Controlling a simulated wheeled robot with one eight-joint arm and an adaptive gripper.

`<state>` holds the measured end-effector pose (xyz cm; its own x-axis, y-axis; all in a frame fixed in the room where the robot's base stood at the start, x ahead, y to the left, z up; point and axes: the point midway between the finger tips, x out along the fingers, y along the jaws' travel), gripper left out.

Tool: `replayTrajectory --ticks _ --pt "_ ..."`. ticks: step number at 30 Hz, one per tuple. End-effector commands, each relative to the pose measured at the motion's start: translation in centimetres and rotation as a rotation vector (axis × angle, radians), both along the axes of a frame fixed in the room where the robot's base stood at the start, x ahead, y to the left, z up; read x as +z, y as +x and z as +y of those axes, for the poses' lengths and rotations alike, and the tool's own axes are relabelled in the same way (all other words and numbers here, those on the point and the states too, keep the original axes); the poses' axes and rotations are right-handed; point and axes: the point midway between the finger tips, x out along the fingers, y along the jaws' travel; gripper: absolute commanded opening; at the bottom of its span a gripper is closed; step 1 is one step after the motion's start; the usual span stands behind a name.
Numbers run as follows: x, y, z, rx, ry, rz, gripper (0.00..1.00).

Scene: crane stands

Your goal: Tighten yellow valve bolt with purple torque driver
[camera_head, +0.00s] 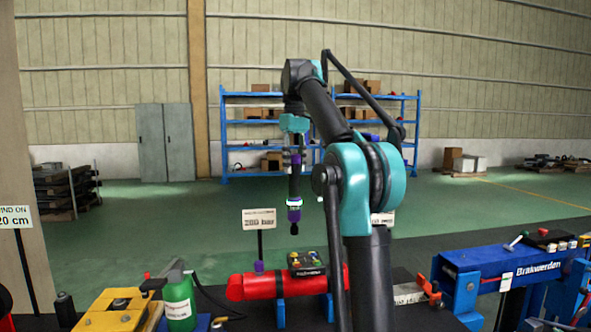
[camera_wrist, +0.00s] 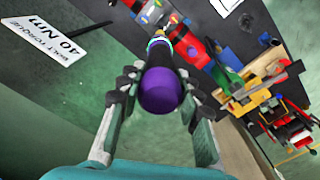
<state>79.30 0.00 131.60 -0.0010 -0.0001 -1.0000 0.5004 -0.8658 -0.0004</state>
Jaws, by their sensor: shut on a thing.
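My gripper (camera_head: 296,158) is shut on the purple torque driver (camera_head: 294,203), which has a purple band and a black body and tip. The driver hangs upright, tip down, in the air above the bench area. In the wrist view its round purple end (camera_wrist: 160,92) faces the camera between the two fingers of my gripper (camera_wrist: 159,76). A yellow block with black parts (camera_head: 112,316) is at the bottom left of the head view, away from the driver. It seems to be the yellow body (camera_wrist: 250,91) in the wrist view. I cannot make out its bolt.
A red cylinder (camera_head: 250,286) lies on blue supports below the driver. A small sign (camera_head: 259,219) stands behind it; a torque sign (camera_wrist: 42,42) reads 40 Nm. A green bottle (camera_head: 179,307) stands beside the yellow block.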

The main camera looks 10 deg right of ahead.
Motion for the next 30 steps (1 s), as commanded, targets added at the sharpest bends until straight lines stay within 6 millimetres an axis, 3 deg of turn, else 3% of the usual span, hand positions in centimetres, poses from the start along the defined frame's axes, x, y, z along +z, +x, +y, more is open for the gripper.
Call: replayTrajectory --ticks 14,30 --pt "-0.4 0.0 0.0 0.000 0.000 0.000 0.00" --pt "-4.3 0.0 0.0 0.000 0.000 0.000 0.00"
